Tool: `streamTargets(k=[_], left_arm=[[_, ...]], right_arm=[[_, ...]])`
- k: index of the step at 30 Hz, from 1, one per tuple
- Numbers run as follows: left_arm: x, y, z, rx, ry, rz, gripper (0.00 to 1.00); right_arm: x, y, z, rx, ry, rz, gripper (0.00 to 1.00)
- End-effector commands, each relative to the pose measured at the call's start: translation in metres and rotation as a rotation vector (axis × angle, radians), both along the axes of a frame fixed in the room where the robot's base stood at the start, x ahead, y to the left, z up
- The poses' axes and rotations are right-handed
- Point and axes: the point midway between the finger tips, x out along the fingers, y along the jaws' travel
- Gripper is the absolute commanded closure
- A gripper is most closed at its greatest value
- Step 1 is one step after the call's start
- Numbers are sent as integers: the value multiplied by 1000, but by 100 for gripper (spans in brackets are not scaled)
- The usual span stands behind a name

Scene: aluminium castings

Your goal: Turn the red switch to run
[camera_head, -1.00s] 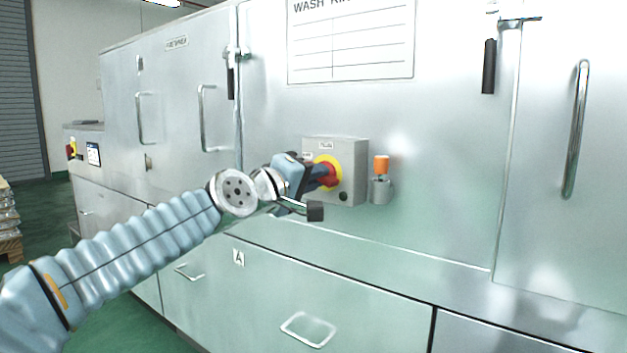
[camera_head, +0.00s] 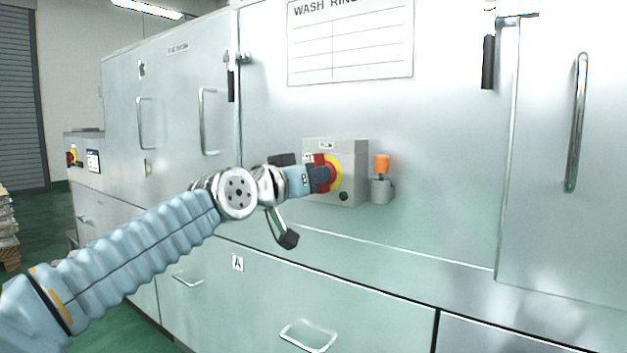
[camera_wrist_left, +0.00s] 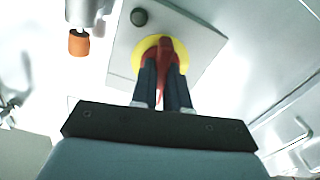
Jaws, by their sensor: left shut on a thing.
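The red switch (camera_head: 328,160) sits on a yellow round plate on the front of a grey box (camera_head: 350,157), fixed to the steel machine. My left gripper (camera_head: 322,178) is at the switch, its dark fingers shut on the red handle. In the left wrist view the red handle (camera_wrist_left: 166,50) shows between the two fingers (camera_wrist_left: 162,75), in front of the yellow disc. The fingers hide part of the handle, and the box's labels are too small to read. My right gripper is not in view.
An orange-topped part in a grey holder (camera_head: 381,180) stands just right of the box. A black button (camera_head: 343,196) is low on the box. Door handles (camera_head: 577,122) and a drawer handle (camera_head: 308,335) stick out from the machine.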

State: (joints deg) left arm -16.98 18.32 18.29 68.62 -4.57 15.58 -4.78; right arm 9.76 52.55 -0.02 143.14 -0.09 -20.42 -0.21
Motion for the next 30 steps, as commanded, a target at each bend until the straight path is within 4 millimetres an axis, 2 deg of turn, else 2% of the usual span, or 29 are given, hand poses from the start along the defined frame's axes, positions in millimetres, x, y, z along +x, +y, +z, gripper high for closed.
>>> streamTargets(k=[12,30], left_arm=[[1,1,1,163,-123,3,100],[1,1,2,192,-145,3,100]], right_arm=[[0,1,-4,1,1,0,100],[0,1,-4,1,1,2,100]])
